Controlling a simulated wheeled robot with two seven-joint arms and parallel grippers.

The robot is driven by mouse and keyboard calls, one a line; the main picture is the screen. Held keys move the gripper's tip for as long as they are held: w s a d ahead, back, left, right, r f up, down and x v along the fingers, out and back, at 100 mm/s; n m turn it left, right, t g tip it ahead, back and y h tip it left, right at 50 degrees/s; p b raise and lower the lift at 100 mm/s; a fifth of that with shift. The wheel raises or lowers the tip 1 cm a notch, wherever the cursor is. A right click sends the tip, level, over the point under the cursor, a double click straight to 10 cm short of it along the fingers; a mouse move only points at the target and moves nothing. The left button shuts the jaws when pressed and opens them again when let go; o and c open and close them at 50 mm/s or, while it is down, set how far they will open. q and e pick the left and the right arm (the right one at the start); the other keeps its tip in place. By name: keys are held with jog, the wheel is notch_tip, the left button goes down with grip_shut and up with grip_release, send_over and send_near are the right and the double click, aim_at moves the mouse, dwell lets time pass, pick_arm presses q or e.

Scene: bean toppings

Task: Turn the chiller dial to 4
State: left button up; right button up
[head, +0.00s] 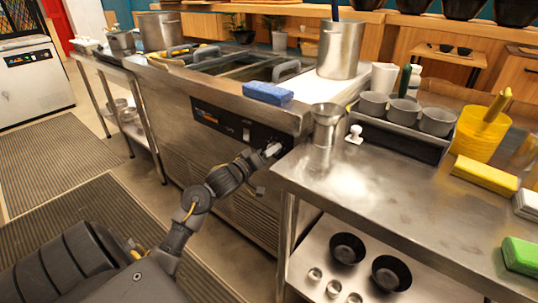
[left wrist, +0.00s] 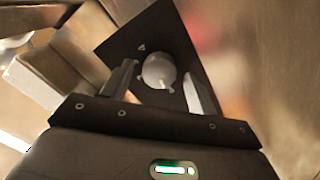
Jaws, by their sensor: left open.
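The chiller (head: 225,170) is a steel counter unit with a dark control panel (head: 212,117) along its upper front. My left gripper (head: 273,151) is at the right end of this panel, with its arm reaching in from the lower left. In the left wrist view, the round pale dial (left wrist: 159,70) sits on a dark plate (left wrist: 150,38) with a small triangular mark at its upper left. The open fingers of my left gripper stand on either side of the dial, with gaps visible. The dial's numbers cannot be read. In the head view the gripper hides the dial. My right gripper is out of view.
A steel table (head: 350,190) stands close to the right of my left gripper, holding a metal cup (head: 325,125) and a rack of small tins (head: 405,112). A blue sponge (head: 268,92) lies on the chiller top above the gripper. Open floor lies left.

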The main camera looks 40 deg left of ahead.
pick_arm(q)
jog(key=shift+w, duration=0.15)
jog(key=shift+c, duration=0.3)
jog(key=c, duration=0.9)
jog(key=shift+c, duration=0.2)
jog(key=shift+r, duration=0.1)
